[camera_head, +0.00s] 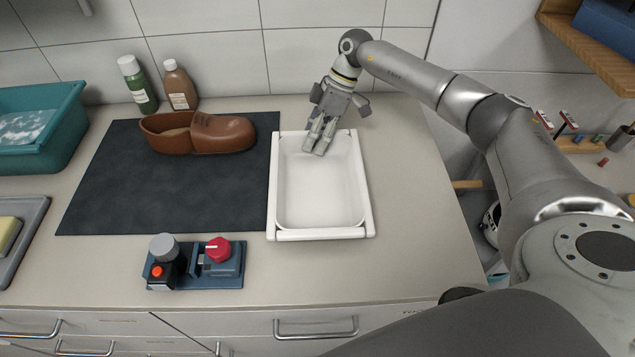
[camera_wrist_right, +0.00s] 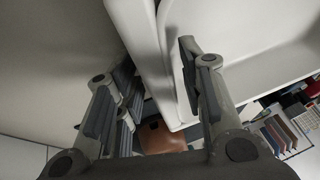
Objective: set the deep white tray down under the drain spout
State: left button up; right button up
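The deep white tray (camera_head: 320,234) sits on the counter, just right of the dark mat, with its inside empty. My right gripper (camera_head: 319,143) reaches down at the tray's far end. In the right wrist view my gripper (camera_wrist_right: 158,75) has its fingers apart, with the white tray wall (camera_wrist_right: 147,40) running between them. Gaps seem to show beside the wall, so the fingers do not look closed on it. I see no drain spout in either view. My left gripper is out of view.
A brown clog (camera_head: 222,134) lies on the dark mat (camera_head: 160,200). Two bottles stand by the tiled wall. A teal basin (camera_head: 62,140) is at the left. A control block with a red knob (camera_head: 218,250) sits in front. Bare counter (camera_head: 425,240) lies right of the tray.

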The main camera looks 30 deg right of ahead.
grip_shut()
